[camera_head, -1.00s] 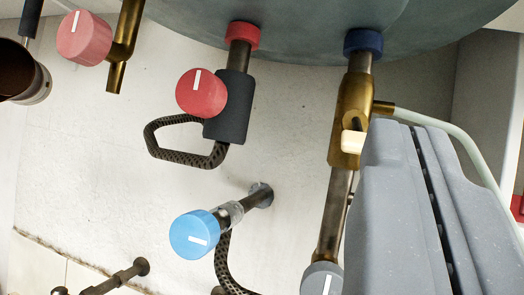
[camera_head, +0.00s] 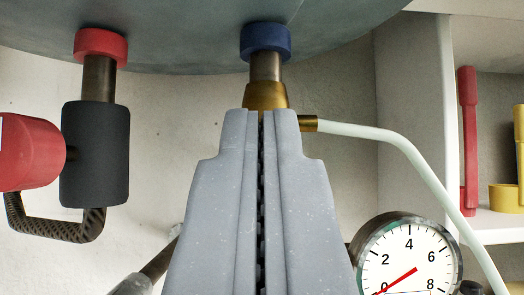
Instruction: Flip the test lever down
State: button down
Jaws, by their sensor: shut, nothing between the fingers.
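My gripper (camera_head: 261,115) is shut and empty, pointing up in the middle of the view. Its fingertips overlap the brass valve body (camera_head: 266,95) under the blue collar (camera_head: 266,42) of the tank. The gripper hides most of the brass body, including the spot where a small cream-tipped lever showed earlier. The test lever is not visible now, so its position cannot be told. I cannot tell whether the fingertips touch the brass.
A red knob (camera_head: 28,152) and black sleeve (camera_head: 95,155) hang at left under a red collar (camera_head: 101,45). A pale hose (camera_head: 370,133) curves right from a brass outlet. A round gauge (camera_head: 408,250) is lower right. Shelves (camera_head: 500,228) hold red and yellow items.

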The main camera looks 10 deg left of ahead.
jog(key=shift+w+f, duration=0.2)
jog(key=shift+f, duration=0.3)
jog(key=shift+f, duration=0.15)
jog(key=f+b, duration=0.1)
jog(key=b, duration=0.1)
jog(key=shift+w+f+b, duration=0.35)
jog(key=shift+w+f, duration=0.05)
